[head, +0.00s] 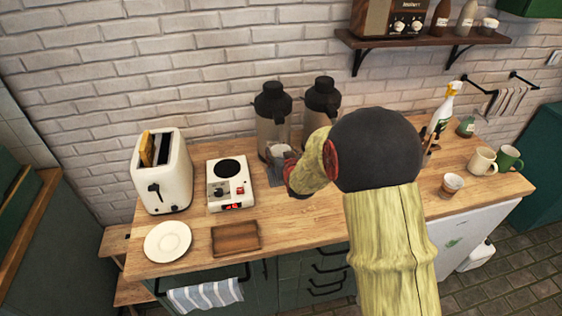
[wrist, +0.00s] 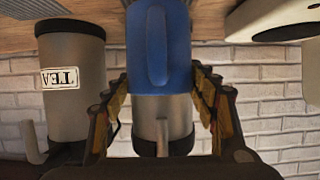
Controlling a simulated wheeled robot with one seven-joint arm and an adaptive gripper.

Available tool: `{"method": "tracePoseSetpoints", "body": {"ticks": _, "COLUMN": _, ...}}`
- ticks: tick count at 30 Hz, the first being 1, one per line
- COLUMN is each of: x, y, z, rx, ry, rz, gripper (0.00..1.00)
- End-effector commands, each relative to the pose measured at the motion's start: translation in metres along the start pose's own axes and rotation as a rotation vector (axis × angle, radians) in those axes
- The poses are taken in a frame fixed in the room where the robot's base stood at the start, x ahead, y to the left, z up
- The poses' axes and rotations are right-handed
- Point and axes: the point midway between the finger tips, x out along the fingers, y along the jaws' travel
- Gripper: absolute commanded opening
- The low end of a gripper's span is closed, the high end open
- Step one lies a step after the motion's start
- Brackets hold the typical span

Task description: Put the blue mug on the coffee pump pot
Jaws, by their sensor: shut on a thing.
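The blue mug (wrist: 172,40) sits between the fingers of my gripper (wrist: 160,82) in the wrist view, which is upside down. Its handle faces the camera, and the frame's top edge cuts the mug off. My gripper is shut on it. In the head view my gripper and arm largely hide the mug. Two grey pump pots with black tops stand by the wall. The left pot (head: 272,112) is directly behind the mug in the wrist view (wrist: 147,108); its label is hidden. The right pot (head: 319,98) bears a TEA label in the wrist view (wrist: 72,95).
A white hot plate (head: 228,195), a toaster (head: 170,178), a white plate (head: 168,241) and a brown board (head: 235,237) lie left of my arm. Mugs (head: 482,161), a cup (head: 451,184) and a spray bottle (head: 442,110) stand at the right. A shelf (head: 425,40) hangs above.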

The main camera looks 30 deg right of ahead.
Motion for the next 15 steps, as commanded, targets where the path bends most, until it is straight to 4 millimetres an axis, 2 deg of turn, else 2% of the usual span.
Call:
{"method": "tracePoseSetpoints", "body": {"ticks": 5, "x": 0.01, "y": 0.0, "z": 0.024, "rx": 0.0, "ry": -0.001, "rz": 0.0, "gripper": 0.23}}
{"method": "tracePoseSetpoints", "body": {"ticks": 15, "x": 0.011, "y": 0.0, "z": 0.027, "rx": 0.0, "ry": 0.002, "rz": 0.0, "gripper": 0.23}}
